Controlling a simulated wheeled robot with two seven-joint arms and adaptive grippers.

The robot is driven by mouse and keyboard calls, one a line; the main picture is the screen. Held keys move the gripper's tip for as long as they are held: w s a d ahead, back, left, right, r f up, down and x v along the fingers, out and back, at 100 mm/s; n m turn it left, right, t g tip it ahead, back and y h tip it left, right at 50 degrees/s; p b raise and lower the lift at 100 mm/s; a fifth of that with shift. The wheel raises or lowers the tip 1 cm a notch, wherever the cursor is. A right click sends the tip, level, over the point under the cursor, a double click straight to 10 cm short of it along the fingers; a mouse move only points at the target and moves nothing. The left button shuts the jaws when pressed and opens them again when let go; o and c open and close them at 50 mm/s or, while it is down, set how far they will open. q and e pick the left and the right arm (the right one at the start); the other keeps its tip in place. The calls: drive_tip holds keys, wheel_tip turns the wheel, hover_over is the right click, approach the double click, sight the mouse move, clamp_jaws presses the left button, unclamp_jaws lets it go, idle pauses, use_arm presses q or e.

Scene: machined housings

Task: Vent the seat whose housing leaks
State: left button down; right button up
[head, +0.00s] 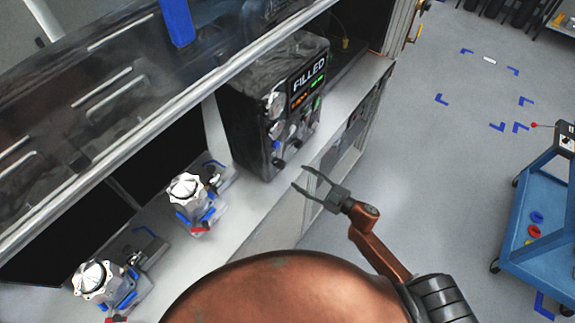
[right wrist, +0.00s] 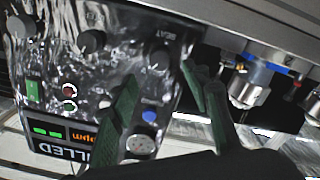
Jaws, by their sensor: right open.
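A black test box (head: 250,115) stands on the bench, its display (head: 309,75) reading FILLED, with an orange line and green marks beside it. The right wrist view shows its panel upside down, with a knob marked SEAT (right wrist: 155,66), other knobs, a blue button (right wrist: 150,115) and a green switch (right wrist: 33,93). Two silver housings, a nearer one (head: 93,276) and a farther one (head: 186,187), sit on seats with blue parts. My right gripper (head: 299,177) is open and empty in front of the panel. The orange digits are unreadable. My left gripper is out of view.
A dark glossy cover (head: 90,95) and rail hang over the bench.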

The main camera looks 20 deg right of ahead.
sight(284, 166)
drive_tip(key=p+x, duration=0.1)
drive_tip(key=x, duration=0.6)
drive_tip(key=shift+w+a, duration=0.1)
drive_tip(key=shift+w, duration=0.15)
drive_tip(key=shift+c, duration=0.6)
drive_tip(key=c, duration=1)
drive_tip(key=shift+c, duration=0.2)
drive_tip(key=shift+n, duration=0.4)
drive_tip(key=n+b, duration=0.3)
drive_tip(key=n, duration=0.2)
drive_tip(key=shift+f, duration=0.1)
drive_tip(key=n+b, duration=0.2)
drive_tip(key=n, duration=0.1)
drive_tip(key=shift+w+n+b, duration=0.1)
drive_tip(key=shift+n+b, duration=0.25)
drive_tip(key=shift+n, duration=0.05)
drive_tip(key=shift+n+b, duration=0.65)
drive_tip(key=shift+n, duration=0.45)
drive_tip(key=shift+r, duration=0.2)
